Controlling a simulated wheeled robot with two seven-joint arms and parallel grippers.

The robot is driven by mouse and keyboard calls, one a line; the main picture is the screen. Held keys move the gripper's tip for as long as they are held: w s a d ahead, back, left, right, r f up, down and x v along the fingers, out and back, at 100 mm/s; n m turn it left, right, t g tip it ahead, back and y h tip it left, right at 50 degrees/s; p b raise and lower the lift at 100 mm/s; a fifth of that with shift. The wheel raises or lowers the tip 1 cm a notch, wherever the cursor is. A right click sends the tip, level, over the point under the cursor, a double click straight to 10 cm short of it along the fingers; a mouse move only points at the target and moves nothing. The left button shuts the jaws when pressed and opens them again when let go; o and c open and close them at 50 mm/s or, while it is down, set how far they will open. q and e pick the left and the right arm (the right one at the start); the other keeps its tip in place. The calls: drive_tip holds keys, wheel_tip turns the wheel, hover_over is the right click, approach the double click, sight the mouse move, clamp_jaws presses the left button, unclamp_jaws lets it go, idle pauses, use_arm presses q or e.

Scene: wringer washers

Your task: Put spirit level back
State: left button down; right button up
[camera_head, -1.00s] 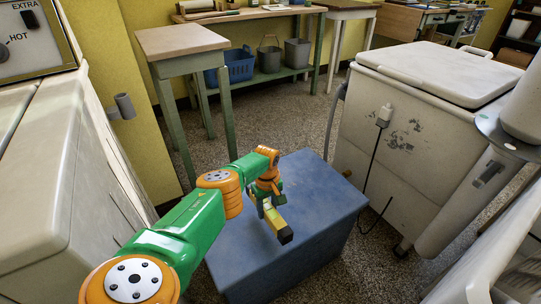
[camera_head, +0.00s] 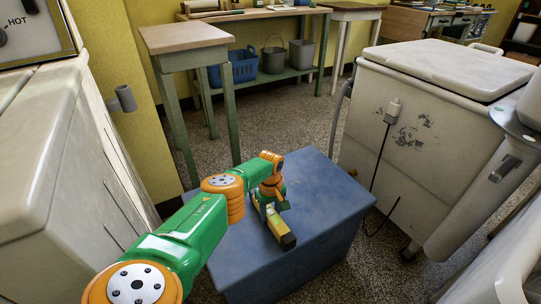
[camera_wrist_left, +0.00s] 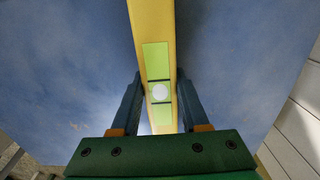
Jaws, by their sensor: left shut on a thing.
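The spirit level (camera_head: 281,229) is a yellow bar with a dark end. It lies close over the top of a blue box (camera_head: 325,190); I cannot tell whether it touches. My left gripper (camera_head: 268,206) is shut on it from above. In the left wrist view, the level (camera_wrist_left: 152,25) runs between the two blue fingers of my left gripper (camera_wrist_left: 159,88), with a pale green window and round vial showing. The gripper hides part of the level. My right gripper is not in view.
A white washer (camera_head: 400,150) with a cable stands right of the box, and another pale machine (camera_head: 60,180) stands at the left. A small table (camera_head: 185,40) and a shelf with a blue basket (camera_head: 240,67) are behind. Speckled floor lies between.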

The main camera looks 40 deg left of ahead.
sight(270, 212)
use_arm(q)
drive_tip(key=shift+f+b, duration=0.4)
drive_tip(key=shift+f, duration=0.1)
drive_tip(key=shift+c, duration=1.6)
unclamp_jaws()
drive_tip(key=shift+r, duration=0.1)
wheel_tip(270, 212, up, 9)
drive_tip(key=p, duration=0.9)
drive_tip(key=w+d+r+m+p, duration=0.1)
drive_tip(key=d+r+p, duration=0.4)
drive_tip(key=r, duration=0.5)
drive_tip(key=w+d+r+m+p, duration=0.1)
drive_tip(key=d+r+m+p, duration=0.3)
drive_tip(key=d+r+p, duration=0.2)
wheel_tip(270, 212, up, 4)
drive_tip(key=d, duration=0.2)
drive_tip(key=shift+d, duration=0.4)
